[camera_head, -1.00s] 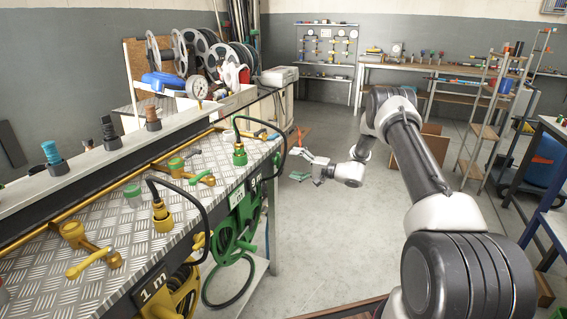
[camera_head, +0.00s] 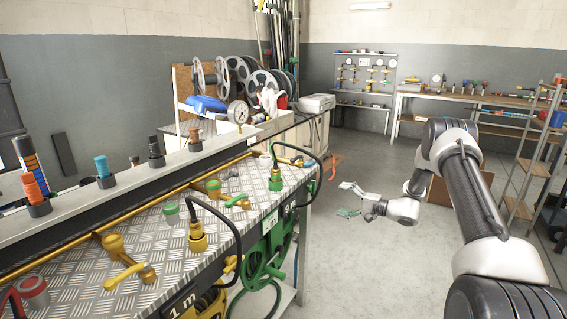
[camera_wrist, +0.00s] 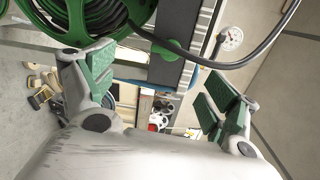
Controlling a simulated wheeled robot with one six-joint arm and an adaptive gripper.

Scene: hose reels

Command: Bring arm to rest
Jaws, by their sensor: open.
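My gripper (camera_head: 352,200) is open and empty in the head view. It hangs over the floor to the right of the metal-topped bench (camera_head: 150,248), apart from it. My arm is bent, with its elbow raised at the right of the picture. In the wrist view, my gripper (camera_wrist: 160,92) shows two grey fingers with green pads, spread wide with nothing between them. Beyond the fingers are a green hose reel (camera_wrist: 80,22) at upper left and a black hose (camera_wrist: 238,62) across the top.
The bench carries yellow and green valves and hose fittings (camera_head: 197,236). A pressure gauge (camera_head: 238,112) stands behind. Metal reels (camera_head: 240,75) are at the back. A shelf unit (camera_head: 535,150) stands at the right. The floor (camera_head: 360,270) right of the bench is clear.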

